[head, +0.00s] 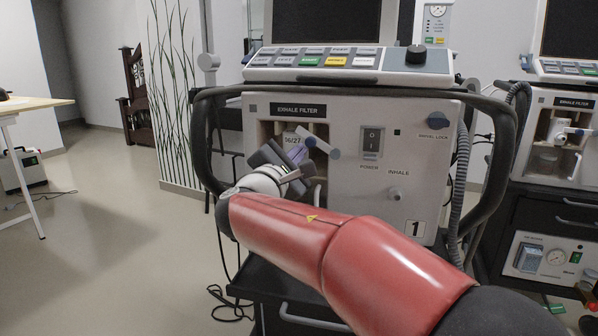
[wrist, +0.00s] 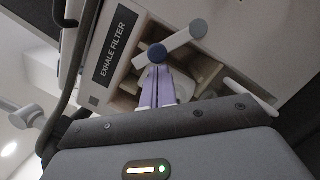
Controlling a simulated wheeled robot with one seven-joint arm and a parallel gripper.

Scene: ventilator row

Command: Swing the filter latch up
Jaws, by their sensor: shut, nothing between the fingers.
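The ventilator's EXHALE FILTER bay (head: 262,135) is an open recess at the upper left of the front panel. The filter latch (head: 322,146) is a pale bar across it, slanting down to the right, with a grey-blue end. My gripper (head: 301,150) is at the bay, below and left of the latch. Its purple fingers (wrist: 157,72) are shut and empty, tips close to the dark blue knob. I cannot tell whether they touch it.
A power switch (head: 371,141) is right of the bay. A pale handle (wrist: 250,94) sticks out near the bay. A second ventilator (head: 560,140) stands at the right.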

